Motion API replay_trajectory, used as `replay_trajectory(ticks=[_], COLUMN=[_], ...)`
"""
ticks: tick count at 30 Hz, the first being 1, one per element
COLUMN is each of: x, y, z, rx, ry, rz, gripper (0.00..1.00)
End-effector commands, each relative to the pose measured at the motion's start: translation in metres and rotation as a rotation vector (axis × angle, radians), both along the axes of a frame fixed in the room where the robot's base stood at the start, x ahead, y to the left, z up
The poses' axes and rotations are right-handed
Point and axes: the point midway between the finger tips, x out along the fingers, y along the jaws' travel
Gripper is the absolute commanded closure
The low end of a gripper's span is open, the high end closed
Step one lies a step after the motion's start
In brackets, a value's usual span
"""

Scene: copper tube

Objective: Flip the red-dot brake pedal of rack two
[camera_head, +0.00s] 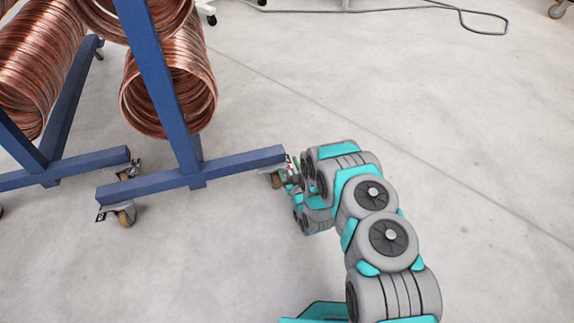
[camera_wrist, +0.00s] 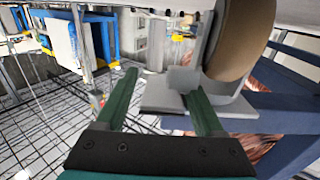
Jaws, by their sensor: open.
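The nearer blue rack (camera_head: 150,187) stands on casters. My gripper (camera_head: 291,180) is at the right end of its base, by a caster (camera_head: 276,181), and is partly hidden by my arm. In the wrist view my green gripper (camera_wrist: 160,86) is open. A grey metal caster plate or pedal (camera_wrist: 160,100) shows beyond and between the fingers, with the right finger overlapping it. Contact cannot be told. A brown wheel (camera_wrist: 240,40) is just above right. A small red and white mark (camera_head: 289,159) shows at this rack end; I cannot make out a clear red dot on a pedal.
Copper coils (camera_head: 170,93) hang on the racks at the left. Another blue rack base (camera_head: 70,165) lies further left, with its own caster (camera_head: 131,171). Another caster (camera_head: 125,215) is at the nearer rack's left end. A cable (camera_head: 440,8) lies far back. The floor at right is clear.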

Motion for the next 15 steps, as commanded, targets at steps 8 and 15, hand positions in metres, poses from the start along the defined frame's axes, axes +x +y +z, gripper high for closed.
replay_trajectory(ticks=[8,15], x=[0.0057,0.0055], y=[0.0023,0.0023], z=[0.0001,0.0001], rx=[0.0,0.0], ry=[0.0,0.0], rz=[0.0,0.0], gripper=[0.3,0.45])
